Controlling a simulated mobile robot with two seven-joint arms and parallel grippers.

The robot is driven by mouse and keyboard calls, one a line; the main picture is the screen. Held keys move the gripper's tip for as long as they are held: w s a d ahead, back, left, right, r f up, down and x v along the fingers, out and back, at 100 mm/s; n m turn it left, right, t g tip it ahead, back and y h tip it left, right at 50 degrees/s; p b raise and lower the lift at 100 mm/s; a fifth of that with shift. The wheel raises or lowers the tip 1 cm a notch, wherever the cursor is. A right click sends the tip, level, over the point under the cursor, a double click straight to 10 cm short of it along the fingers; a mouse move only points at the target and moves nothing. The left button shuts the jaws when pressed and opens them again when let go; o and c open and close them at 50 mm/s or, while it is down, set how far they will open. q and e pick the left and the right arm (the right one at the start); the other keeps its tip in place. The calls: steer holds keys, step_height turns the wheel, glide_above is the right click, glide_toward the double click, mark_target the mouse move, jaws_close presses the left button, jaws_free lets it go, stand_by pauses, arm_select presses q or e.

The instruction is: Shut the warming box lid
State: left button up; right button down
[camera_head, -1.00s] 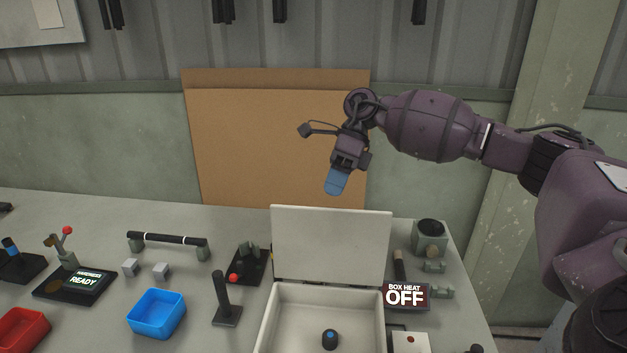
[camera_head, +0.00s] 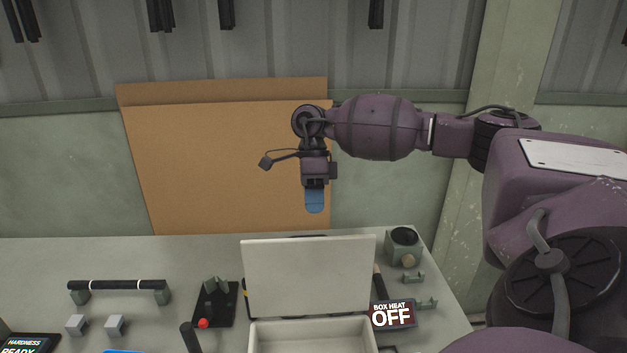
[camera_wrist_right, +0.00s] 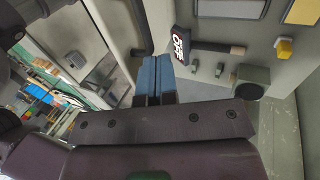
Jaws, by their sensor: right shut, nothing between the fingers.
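The warming box (camera_head: 312,337) is a white box at the bottom of the head view, cut off by the frame edge. Its lid (camera_head: 308,275) stands upright, open, at the box's back edge. My right gripper (camera_head: 315,208) points down with blue fingertips shut and empty. In the head view it appears above the lid's top edge, apparently behind it and not visibly touching. The shut blue fingers also show in the right wrist view (camera_wrist_right: 154,78). My left gripper is not in view.
A sign reading BOX HEAT OFF (camera_head: 391,315) stands right of the box. A grey device (camera_head: 403,247) is behind it. A black base with a red knob (camera_head: 214,305) and a black bar handle (camera_head: 118,286) are to the left. A brown board (camera_head: 230,165) leans against the back wall.

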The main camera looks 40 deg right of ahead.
steer(key=s+a+f, duration=0.1)
steer(key=s+a+f+p, duration=0.1)
steer(key=s, duration=0.1)
steer(key=shift+s+a+f, duration=0.1)
steer(key=shift+s+a, duration=0.05)
steer(key=shift+a, duration=0.2)
steer(key=shift+s+a+p, duration=0.3)
steer(key=shift+s+p, duration=0.05)
steer(key=shift+f, duration=0.1)
